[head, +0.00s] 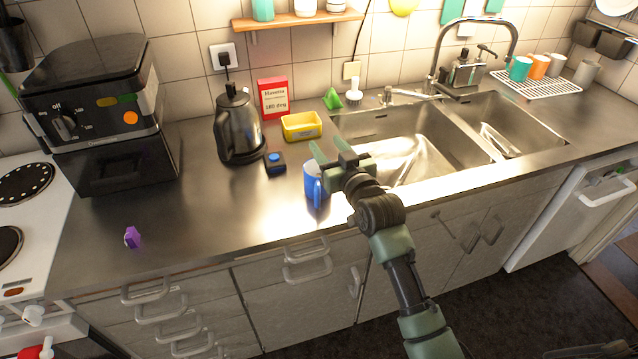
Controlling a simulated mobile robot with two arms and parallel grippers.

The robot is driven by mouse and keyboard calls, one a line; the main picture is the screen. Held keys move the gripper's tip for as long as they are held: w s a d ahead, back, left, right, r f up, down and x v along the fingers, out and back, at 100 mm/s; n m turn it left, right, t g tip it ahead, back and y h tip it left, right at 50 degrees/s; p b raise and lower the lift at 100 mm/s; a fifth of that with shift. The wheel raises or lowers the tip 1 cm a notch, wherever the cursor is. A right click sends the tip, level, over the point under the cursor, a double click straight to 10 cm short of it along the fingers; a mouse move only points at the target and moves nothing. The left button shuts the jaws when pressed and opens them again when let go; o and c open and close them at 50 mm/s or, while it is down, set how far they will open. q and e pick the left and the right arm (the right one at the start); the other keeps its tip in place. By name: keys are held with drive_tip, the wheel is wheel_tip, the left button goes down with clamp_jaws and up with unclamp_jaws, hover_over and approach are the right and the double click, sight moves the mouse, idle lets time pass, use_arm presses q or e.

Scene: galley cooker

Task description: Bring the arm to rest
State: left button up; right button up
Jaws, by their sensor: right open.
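My right arm comes in from the bottom right and reaches over the counter's front edge. Its green and black gripper (330,148) is open, with its fingers pointing away toward the back wall. A blue mug (313,187) stands on the steel counter (240,210), just below and left of the gripper. The gripper overlaps the mug's right side in the picture, and I cannot tell whether they touch. No object shows between the fingers. My left gripper is not in view.
The sink (400,155) lies right of the gripper, with a tap (440,60) behind. A kettle (238,125), small dark box (274,162), yellow tub (301,126) and red card (273,97) stand left. A purple item (132,237) lies front left. The left front counter is mostly clear.

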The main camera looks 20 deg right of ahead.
drive_tip(key=s, duration=0.3)
drive_tip(key=shift+s+d+r, duration=0.1)
drive_tip(key=shift+s+d, duration=0.1)
drive_tip(key=shift+s, duration=0.05)
